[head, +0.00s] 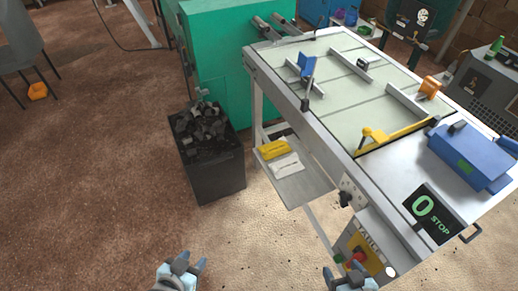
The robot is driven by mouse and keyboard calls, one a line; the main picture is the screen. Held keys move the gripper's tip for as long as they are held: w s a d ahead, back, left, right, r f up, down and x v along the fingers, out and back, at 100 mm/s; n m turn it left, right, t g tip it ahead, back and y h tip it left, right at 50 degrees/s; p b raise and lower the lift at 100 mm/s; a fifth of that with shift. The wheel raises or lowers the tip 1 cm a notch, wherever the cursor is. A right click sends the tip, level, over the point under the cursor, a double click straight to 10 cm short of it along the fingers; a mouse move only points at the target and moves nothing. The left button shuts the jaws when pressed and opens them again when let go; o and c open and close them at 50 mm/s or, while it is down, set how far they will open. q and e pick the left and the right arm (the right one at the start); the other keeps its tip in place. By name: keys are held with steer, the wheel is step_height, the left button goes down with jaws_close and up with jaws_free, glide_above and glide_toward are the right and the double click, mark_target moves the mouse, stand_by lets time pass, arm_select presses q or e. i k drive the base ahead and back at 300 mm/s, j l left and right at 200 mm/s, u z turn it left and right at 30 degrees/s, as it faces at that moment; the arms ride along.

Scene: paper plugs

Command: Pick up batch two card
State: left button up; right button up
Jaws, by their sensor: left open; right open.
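I cannot make out a card marked batch two in the head view. A yellow flat piece (273,149) and a white flat piece (287,166) lie side by side on the low side shelf (308,186) under the table; any writing on them is too small to read. My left gripper (182,268) is open at the bottom edge, over the floor, left of the shelf and apart from it. My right gripper (344,275) is open at the bottom edge, near the red button box (362,254). Both grippers look empty.
The pale-topped table (348,100) carries blue, orange and yellow fixtures, a blue box (468,158) and a black "0 STOP" panel (432,214). A dark bin (212,168) of black scraps stands left of the shelf, before a green machine (225,55). Brown floor at left is mostly clear.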

mark_target(270, 151)
steer(key=i+j, duration=0.15)
steer(key=j, duration=0.25)
steer(key=i+j+u, duration=0.1)
steer(key=j, duration=0.3)
steer(key=i+j+u, duration=0.1)
steer(key=j, duration=0.25)
steer(key=i+j, duration=0.2)
steer(key=j, duration=0.15)
